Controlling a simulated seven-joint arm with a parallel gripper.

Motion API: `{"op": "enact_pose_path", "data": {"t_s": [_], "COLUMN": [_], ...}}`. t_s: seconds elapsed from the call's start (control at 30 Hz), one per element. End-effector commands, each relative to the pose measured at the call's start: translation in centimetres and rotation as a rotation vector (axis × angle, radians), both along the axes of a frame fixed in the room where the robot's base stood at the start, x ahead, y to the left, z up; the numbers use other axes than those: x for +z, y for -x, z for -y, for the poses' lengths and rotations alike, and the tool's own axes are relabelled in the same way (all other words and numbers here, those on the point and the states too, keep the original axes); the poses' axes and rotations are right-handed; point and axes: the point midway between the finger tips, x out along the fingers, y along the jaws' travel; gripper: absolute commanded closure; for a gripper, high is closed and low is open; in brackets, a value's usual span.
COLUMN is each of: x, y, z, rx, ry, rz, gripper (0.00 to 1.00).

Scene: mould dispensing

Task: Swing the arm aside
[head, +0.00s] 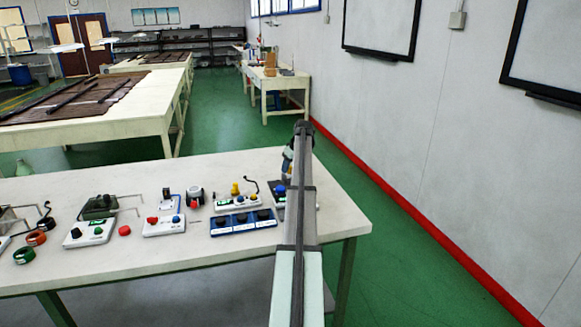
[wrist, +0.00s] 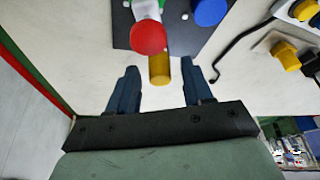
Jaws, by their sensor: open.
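My arm (head: 300,215) reaches from the bottom of the head view over the right end of the white table (head: 345,226). Its own links largely hide the gripper in that view. In the wrist view my gripper (wrist: 158,68) is open, its two dark fingers apart. A yellow cylinder (wrist: 159,70) shows between the fingertips, with a gap on each side. I cannot tell its depth. A red knob (wrist: 149,38) and a blue knob (wrist: 210,11) are just beyond, by a dark plate (wrist: 122,28). The blue knob also shows in the head view (head: 281,190).
Left of my arm stand a blue box with black knobs (head: 243,222), a white box with a red button (head: 164,226), a green device (head: 98,207) and rings (head: 24,256). A black cable (wrist: 235,45) lies nearby. The wall (head: 430,130) is to the right, past open floor.

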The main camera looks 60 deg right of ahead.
Motion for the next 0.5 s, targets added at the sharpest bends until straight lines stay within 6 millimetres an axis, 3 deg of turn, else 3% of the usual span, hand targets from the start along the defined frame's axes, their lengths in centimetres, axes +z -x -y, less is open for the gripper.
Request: {"op": "enact_pose_path", "data": {"t_s": [0.07,0.5], "x": [0.02,0.04], "y": [0.0,0.0], "z": [-0.01,-0.01], "rx": [0.0,0.0], "ry": [0.0,0.0], "rz": [0.0,0.0], "gripper": [0.52,0.94]}}
